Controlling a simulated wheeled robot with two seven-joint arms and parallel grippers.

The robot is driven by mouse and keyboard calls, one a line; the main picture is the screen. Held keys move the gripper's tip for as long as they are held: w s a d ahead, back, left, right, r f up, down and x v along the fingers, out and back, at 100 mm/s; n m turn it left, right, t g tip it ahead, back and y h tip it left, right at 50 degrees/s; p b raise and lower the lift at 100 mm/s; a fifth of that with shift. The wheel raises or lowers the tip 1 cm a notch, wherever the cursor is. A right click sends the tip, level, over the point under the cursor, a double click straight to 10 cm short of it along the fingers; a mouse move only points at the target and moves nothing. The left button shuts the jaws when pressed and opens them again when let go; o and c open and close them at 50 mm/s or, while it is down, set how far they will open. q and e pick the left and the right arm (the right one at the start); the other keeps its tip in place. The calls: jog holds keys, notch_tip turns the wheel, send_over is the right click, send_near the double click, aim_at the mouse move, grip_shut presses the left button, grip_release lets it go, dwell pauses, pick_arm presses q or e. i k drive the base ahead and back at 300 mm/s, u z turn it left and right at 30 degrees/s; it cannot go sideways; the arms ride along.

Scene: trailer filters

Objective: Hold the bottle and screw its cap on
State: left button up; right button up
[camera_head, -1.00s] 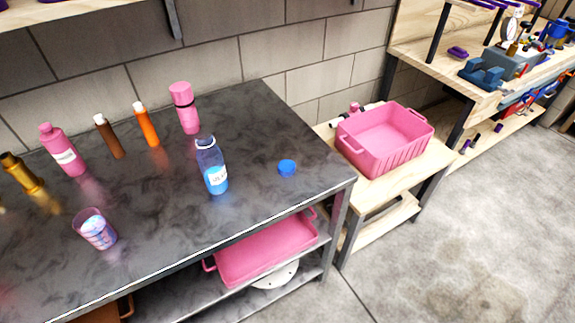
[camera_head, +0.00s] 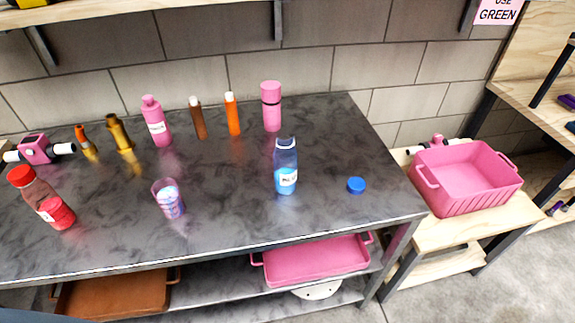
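A clear bottle with blue liquid and a white label (camera_head: 286,170) stands upright on the dark table (camera_head: 235,212), right of the middle. Its top appears to have no blue cap on it. A blue cap (camera_head: 356,185) lies on the table to the right of the bottle, apart from it. Neither of my grippers shows in the head view.
A pink bottle (camera_head: 155,122), brown and orange tubes (camera_head: 233,115) and a pink flask (camera_head: 271,106) stand behind. A cup (camera_head: 169,199) and a red-capped bottle (camera_head: 42,198) stand left. A pink crate (camera_head: 427,178) sits on a wooden bench. The table's right front is clear.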

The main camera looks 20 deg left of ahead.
aim_at(285, 156)
jog(key=z, duration=1.7)
jog(key=i, duration=1.55)
jog(key=u, duration=2.75)
